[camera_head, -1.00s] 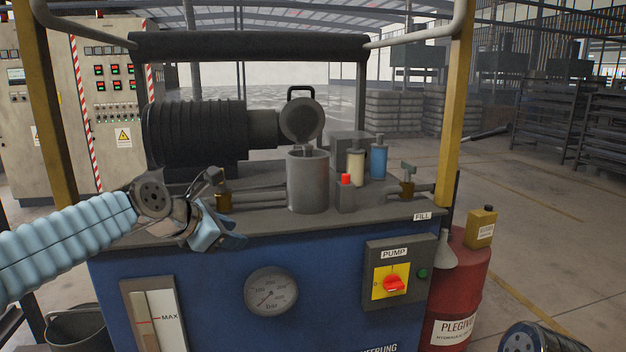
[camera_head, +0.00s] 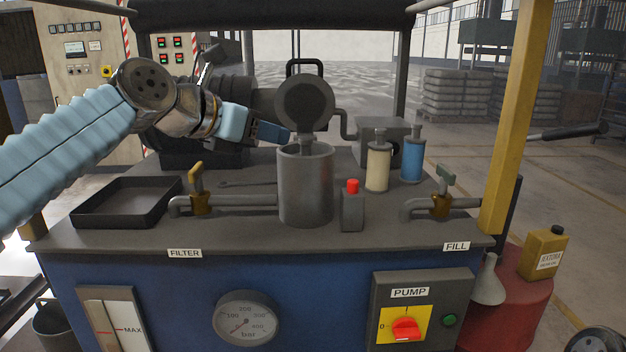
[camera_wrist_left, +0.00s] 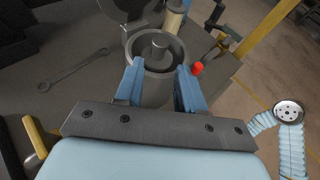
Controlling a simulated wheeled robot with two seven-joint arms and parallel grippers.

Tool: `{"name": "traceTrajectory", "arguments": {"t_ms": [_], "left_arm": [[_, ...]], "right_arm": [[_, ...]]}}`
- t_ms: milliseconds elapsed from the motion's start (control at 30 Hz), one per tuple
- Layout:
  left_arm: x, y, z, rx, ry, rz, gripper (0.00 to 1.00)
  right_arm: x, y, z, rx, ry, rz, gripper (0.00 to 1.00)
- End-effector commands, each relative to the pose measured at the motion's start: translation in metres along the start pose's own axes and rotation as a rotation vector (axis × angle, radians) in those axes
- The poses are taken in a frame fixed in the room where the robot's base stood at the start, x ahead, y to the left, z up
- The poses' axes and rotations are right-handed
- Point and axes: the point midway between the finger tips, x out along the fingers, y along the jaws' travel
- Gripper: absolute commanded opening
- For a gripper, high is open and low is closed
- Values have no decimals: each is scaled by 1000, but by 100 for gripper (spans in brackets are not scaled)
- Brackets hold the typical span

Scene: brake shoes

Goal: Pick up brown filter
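A cream-brown cylindrical filter (camera_head: 377,170) stands upright on the bench, left of a blue one (camera_head: 411,162). In the left wrist view a cream cylinder (camera_wrist_left: 172,20) shows at the top, behind the pot. A grey open pot (camera_head: 306,190) stands at the bench's middle; inside it is a greyish upright cylinder (camera_wrist_left: 159,48). Its round lid (camera_head: 304,103) is tipped up behind. My left gripper (camera_head: 272,133) is above and left of the pot; in its wrist view the fingers (camera_wrist_left: 159,82) are apart, with the pot between them in the picture and nothing visibly held. My right gripper is out of view.
A black empty tray (camera_head: 127,204) lies at the bench's left. Valves (camera_head: 198,190) and (camera_head: 441,196) flank the pot. A small block with a red button (camera_head: 352,205) stands right of it. A wrench (camera_wrist_left: 72,70) lies on the bench top.

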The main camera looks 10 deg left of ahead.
Motion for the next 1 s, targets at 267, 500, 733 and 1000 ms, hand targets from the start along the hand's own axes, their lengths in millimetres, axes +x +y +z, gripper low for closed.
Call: {"name": "traceTrajectory", "arguments": {"t_ms": [267, 500, 733, 1000], "left_arm": [[46, 0, 0, 2, 0, 1, 39], [75, 0, 5, 2, 2, 0, 39], [100, 0, 5, 2, 1, 2, 39], [100, 0, 5, 2, 0, 2, 30]], "right_arm": [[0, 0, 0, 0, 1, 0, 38], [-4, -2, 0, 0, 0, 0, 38], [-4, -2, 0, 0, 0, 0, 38], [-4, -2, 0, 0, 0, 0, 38]]}}
